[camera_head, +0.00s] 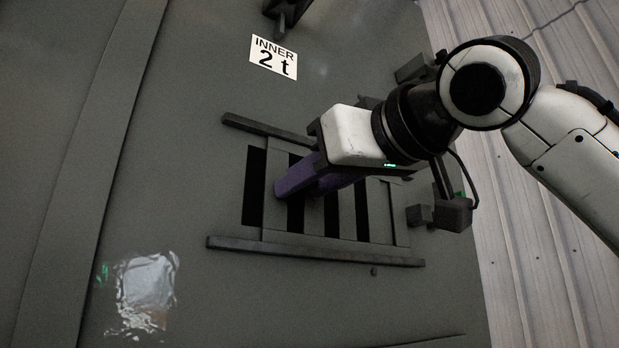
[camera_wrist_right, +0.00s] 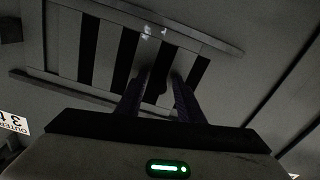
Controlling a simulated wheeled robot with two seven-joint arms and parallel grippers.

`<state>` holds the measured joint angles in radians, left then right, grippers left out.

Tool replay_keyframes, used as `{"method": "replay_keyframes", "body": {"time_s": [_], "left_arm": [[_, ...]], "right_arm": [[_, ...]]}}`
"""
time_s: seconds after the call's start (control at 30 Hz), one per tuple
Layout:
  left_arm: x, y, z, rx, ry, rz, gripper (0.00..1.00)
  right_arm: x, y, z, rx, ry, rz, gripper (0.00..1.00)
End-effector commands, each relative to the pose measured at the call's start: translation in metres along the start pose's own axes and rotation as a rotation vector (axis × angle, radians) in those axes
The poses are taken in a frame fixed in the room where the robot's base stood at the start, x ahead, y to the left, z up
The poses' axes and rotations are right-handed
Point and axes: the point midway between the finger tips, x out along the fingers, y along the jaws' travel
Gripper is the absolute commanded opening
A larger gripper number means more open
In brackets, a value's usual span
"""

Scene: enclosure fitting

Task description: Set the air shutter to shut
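The air shutter (camera_head: 348,212) is a slatted grey panel held between two dark rails on the grey enclosure wall. Dark slots show between its slats in the head view, so it stands at least partly open. The slats and slots (camera_wrist_right: 112,52) also show in the wrist view. My right gripper (camera_head: 300,188) has purple fingers in front of the shutter's left and middle part and hides some slats there. In the wrist view its fingers (camera_wrist_right: 158,82) stand apart, with a dark slot and a small dark shape between them. Contact cannot be told. My left gripper is not in view.
A white "INNER 2 t" label (camera_head: 273,58) is above the shutter. A dark bracket (camera_head: 285,15) sticks out at the top. Small dark blocks (camera_head: 420,215) sit right of the shutter. A shiny clear patch (camera_head: 145,290) is at lower left. An "OUTER" label (camera_wrist_right: 14,123) shows in the wrist view.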

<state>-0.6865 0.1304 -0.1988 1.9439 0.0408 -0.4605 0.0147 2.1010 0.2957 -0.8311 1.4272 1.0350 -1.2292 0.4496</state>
Motion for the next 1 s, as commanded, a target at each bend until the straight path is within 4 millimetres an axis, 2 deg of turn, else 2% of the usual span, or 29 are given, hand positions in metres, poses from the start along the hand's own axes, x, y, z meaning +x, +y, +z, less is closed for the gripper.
{"method": "replay_keyframes", "body": {"time_s": [0.2,0.4,0.63,0.87,1.0], "left_arm": [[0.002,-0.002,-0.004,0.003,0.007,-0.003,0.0],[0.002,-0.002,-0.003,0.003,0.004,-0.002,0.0],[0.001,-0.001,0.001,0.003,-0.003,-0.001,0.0],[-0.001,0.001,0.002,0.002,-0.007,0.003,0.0],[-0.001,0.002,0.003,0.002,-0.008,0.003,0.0]], "right_arm": [[0.0,0.0,0.0,0.0,0.0,0.0,0.32],[0.0,0.0,0.0,0.0,0.0,0.0,0.0],[0.0,-0.002,-0.001,-0.001,0.001,-0.001,0.0],[0.0,-0.033,-0.007,-0.004,0.002,-0.005,0.0],[-0.001,-0.035,-0.007,-0.001,0.002,-0.002,0.0]]}}
